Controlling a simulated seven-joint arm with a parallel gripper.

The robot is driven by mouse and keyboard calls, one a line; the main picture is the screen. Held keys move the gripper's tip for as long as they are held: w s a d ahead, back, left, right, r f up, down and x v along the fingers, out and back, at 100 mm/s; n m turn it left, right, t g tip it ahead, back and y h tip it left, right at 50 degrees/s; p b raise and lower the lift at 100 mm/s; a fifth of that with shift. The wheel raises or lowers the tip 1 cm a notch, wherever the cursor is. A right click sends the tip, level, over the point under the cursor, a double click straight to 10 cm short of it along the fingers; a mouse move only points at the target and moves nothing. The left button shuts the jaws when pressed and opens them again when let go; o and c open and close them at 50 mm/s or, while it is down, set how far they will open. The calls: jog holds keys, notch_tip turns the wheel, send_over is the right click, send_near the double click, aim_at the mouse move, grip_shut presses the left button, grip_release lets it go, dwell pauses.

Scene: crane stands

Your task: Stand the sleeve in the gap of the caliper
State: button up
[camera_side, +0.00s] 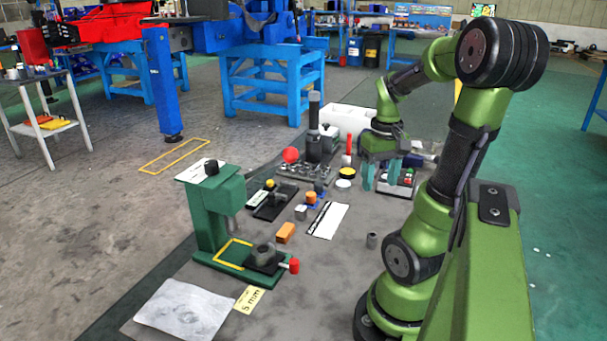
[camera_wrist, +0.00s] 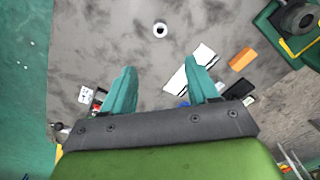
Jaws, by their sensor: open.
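A small grey hollow cylinder, which looks like the sleeve (camera_side: 372,240), stands upright on the grey work surface. In the wrist view the sleeve (camera_wrist: 160,21) shows its dark bore, beyond the fingertips. A green C-shaped stand (camera_side: 205,215) may be the caliper, but I cannot tell for sure. It has an open gap above its base, where a black block with a round grey part (camera_side: 263,252) and red knob sits. My gripper (camera_side: 388,182) is open and empty, above the far right of the surface. Its teal fingers (camera_wrist: 163,70) are well apart, with nothing between them.
An orange block (camera_side: 285,232) and a white card (camera_side: 328,221) lie between the stand and the sleeve. A holder with several round parts (camera_side: 303,174), a black tool (camera_side: 274,202) and a white box (camera_side: 350,121) stand farther back. The surface around the sleeve is clear.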

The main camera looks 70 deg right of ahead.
send_over(373, 235)
notch_tip(373, 235, down, 12)
jog(key=shift+d+r, duration=0.15)
jog(key=shift+r, duration=0.05)
jog(key=shift+f, duration=2.65)
jog(key=shift+c, duration=0.3)
grip_shut()
jog(key=shift+r, duration=0.15)
